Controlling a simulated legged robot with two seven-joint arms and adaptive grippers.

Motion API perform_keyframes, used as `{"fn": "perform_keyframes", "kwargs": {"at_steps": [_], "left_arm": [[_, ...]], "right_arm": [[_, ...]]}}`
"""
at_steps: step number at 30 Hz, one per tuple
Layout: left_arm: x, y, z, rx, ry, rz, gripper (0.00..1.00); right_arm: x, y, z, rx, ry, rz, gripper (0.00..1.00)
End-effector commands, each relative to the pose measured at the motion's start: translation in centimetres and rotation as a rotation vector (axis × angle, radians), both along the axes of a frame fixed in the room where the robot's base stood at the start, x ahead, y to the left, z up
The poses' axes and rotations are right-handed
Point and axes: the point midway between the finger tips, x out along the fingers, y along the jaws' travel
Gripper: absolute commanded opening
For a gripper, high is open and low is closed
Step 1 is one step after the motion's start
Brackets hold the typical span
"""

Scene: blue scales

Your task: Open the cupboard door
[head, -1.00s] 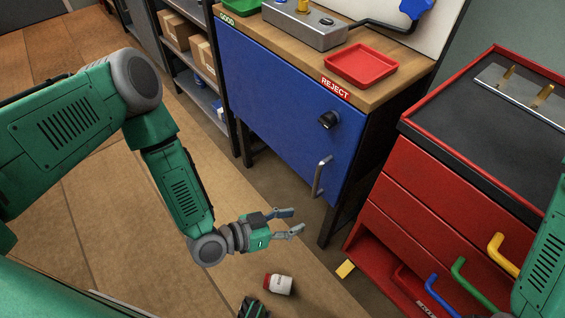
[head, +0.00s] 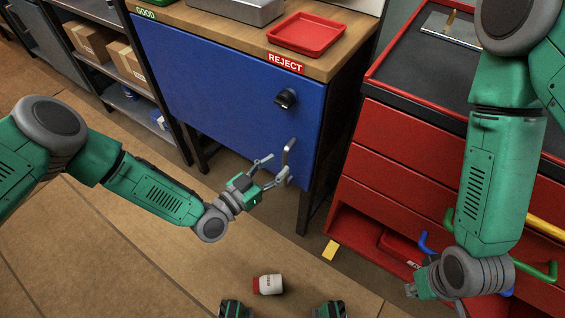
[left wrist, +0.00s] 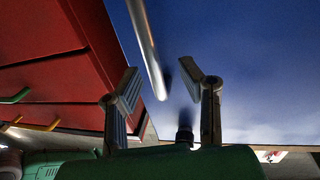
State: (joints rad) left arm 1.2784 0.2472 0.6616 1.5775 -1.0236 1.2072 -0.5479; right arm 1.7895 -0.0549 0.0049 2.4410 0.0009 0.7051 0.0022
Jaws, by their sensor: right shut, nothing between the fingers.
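The blue cupboard door (head: 215,85) is closed under the wooden bench top. It has a black knob (head: 286,99) and, lower right, a grey bar handle (head: 289,155). My left gripper (head: 271,170) is open at the lower part of this handle. In the left wrist view, the handle (left wrist: 147,45) runs down between the two spread fingers of my left gripper (left wrist: 158,76). The fingers are not closed on it. The blue door (left wrist: 230,60) fills the background there. My right gripper (head: 411,290) is shut and empty, low in front of the red drawer cabinet.
The red drawer cabinet (head: 400,160) with coloured handles stands close to the right of the cupboard. A red tray (head: 307,34) lies on the bench. Shelves with boxes stand left.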

Motion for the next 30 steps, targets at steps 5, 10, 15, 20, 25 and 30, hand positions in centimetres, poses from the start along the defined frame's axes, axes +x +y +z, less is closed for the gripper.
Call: {"fn": "perform_keyframes", "kwargs": {"at_steps": [5, 10, 15, 20, 25, 30], "left_arm": [[1.4, -1.7, 0.0, 0.002, -0.001, -0.002, 0.34], [1.8, -2.1, 0.1, 0.003, 0.0, -0.002, 0.34], [1.8, -1.9, 0.1, 0.0, 0.0, -0.001, 0.34], [1.8, -1.8, 0.0, -0.001, 0.001, -0.001, 0.0], [1.9, -1.9, 0.1, 0.001, 0.001, 0.001, 0.0], [1.4, -1.3, 0.1, 0.002, 0.001, -0.01, 0.0]], "right_arm": [[0.0, 0.0, -0.6, 0.0, 0.0, 0.0, 0.0], [0.0, 0.0, -0.6, 0.0, 0.0, -0.001, 0.0], [0.0, 0.0, -0.6, 0.0, 0.0, -0.001, 0.0], [0.0, 0.0, -0.6, 0.0, 0.0, 0.0, 0.0], [0.0, 0.0, -0.6, 0.0, 0.0, 0.0, 0.0], [0.0, 0.0, -0.5, 0.0, 0.0, 0.0, 0.0]]}}
